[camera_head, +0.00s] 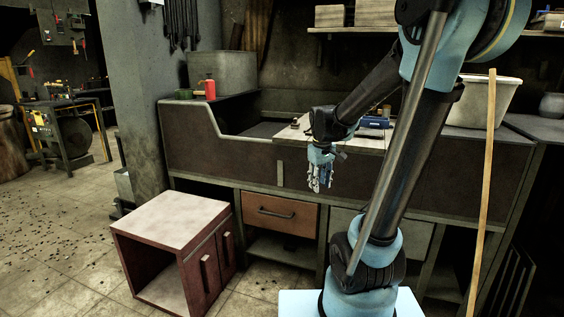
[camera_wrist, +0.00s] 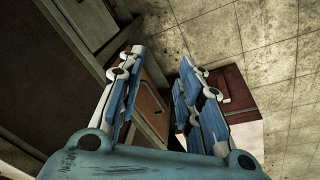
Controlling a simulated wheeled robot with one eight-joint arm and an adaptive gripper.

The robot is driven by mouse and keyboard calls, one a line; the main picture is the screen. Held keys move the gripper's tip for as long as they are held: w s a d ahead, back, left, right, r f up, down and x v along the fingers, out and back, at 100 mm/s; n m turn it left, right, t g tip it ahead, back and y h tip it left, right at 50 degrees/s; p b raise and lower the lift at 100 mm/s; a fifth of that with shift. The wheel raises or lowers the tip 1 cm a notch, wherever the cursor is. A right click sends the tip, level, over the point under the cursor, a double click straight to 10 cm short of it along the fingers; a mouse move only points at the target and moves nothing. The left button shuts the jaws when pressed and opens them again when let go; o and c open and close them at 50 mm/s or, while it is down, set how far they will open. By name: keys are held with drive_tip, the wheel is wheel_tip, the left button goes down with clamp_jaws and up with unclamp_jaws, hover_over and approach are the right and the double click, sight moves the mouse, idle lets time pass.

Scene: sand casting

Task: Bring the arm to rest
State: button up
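My gripper (camera_head: 318,184) hangs pointing down in front of the workbench (camera_head: 222,148), below its top edge and left of my arm's lower links. In the wrist view my gripper (camera_wrist: 160,95) shows its two blue and white fingers spread apart, with nothing between them. It is open and empty. Behind the fingers, the wrist view shows the bench front, a drawer and the floor. My arm is bent, with the upper part at the top right and the forearm reaching down to the left.
A low red cabinet (camera_head: 178,221) with a pale top stands on the floor at left. A wooden drawer (camera_head: 280,212) is shut under the bench. A wooden pole (camera_head: 484,190) leans at right near a white bucket (camera_head: 492,101). The floor (camera_head: 55,235) at far left is mostly open.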

drive_tip(key=s+d+f+m, duration=0.2)
drive_tip(key=s+f+m, duration=0.1)
drive_tip(key=s, duration=0.7)
drive_tip(key=s+d+f+m, duration=0.3)
drive_tip(key=s, duration=0.8)
drive_tip(key=shift+d+f, duration=0.15)
drive_tip(key=shift+f, duration=0.1)
drive_tip(key=shift+s, duration=0.1)
drive_tip(key=shift+w+f, duration=0.2)
drive_tip(key=shift+w, duration=0.25)
